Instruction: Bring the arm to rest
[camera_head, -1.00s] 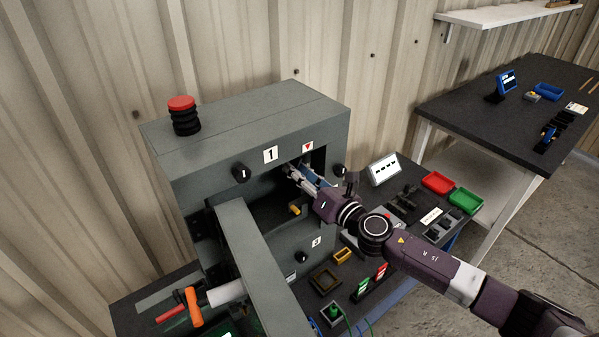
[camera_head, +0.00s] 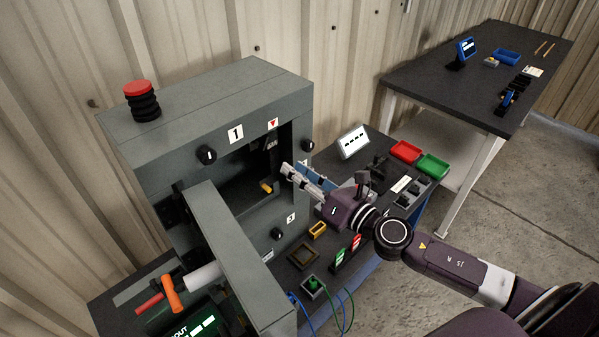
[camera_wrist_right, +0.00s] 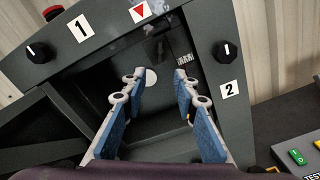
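My right gripper (camera_head: 296,172) is just outside the opening of the grey enclosure (camera_head: 215,100), on its right side. In the right wrist view the same gripper (camera_wrist_right: 160,88) has its two blue-padded fingers apart with nothing between them, facing the enclosure's interior. The enclosure's door (camera_head: 230,250) stands open toward the front left. Inside, a small yellow part (camera_head: 266,187) shows near the opening. My left gripper is not in view.
A red-topped stack light (camera_head: 142,98) stands on the enclosure. A second dark table (camera_head: 440,85) stands beyond.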

